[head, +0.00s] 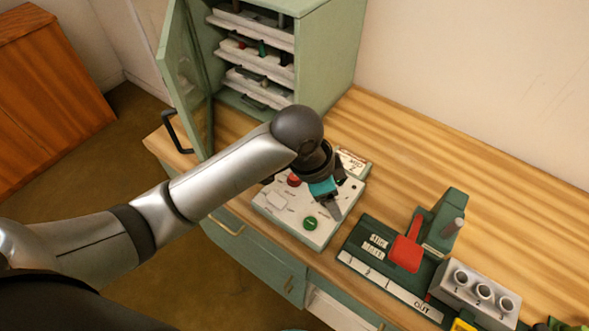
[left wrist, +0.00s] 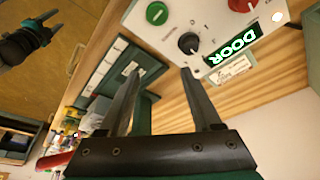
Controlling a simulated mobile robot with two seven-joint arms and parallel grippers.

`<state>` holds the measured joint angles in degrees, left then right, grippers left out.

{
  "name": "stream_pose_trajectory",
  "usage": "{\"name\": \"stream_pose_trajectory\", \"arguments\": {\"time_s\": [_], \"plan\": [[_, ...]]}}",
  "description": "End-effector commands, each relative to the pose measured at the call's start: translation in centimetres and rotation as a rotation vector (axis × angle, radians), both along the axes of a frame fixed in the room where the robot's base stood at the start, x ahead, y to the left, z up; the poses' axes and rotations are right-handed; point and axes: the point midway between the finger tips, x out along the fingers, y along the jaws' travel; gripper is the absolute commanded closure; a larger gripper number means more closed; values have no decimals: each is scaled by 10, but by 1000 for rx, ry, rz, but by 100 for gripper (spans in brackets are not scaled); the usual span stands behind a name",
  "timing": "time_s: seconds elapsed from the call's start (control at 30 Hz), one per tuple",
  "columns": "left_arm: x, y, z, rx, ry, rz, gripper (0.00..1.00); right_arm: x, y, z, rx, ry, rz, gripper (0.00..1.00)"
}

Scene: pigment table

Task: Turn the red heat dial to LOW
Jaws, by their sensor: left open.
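The red dial (head: 294,180) sits on the white control panel (head: 327,232), beside my left arm in the head view. In the left wrist view the red dial (left wrist: 243,4) is cut by the top edge, so its setting cannot be read. My left gripper (head: 336,211) hangs over the panel's right side, open, with nothing between its fingers. In the left wrist view the fingers of my left gripper (left wrist: 160,73) point toward the panel, apart from the red dial. What looks like my right gripper (left wrist: 32,42) is at the upper left there, its jaws unclear.
The panel also has a green knob (left wrist: 157,13), a black dial (left wrist: 188,43) and a lit DOOR sign (left wrist: 235,45). A green cabinet (head: 330,60) with its door open stands behind. A stick maker (head: 405,285) and a grey holed block (head: 449,285) are at the right.

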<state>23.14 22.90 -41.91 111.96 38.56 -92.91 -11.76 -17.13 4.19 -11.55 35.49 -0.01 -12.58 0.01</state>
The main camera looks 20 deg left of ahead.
Motion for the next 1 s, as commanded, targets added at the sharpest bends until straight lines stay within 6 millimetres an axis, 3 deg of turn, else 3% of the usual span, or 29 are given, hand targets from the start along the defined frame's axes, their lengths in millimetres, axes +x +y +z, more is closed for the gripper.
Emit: {"name": "stream_pose_trajectory", "arguments": {"time_s": [0.3,0.5,0.63,0.77,1.0], "plan": [[53,50,43,213,39,-171,35,1,-2,4,-3,-2,1,50],[74,83,70,295,74,-185,35,1,-6,5,-7,-2,1,50],[79,94,80,318,87,-184,35,1,-6,5,-8,-2,1,50],[81,98,77,322,94,-184,35,1,-6,4,-8,-2,1,50],[81,97,36,322,96,-184,35,1,-6,0,-8,-1,0,50]]}}
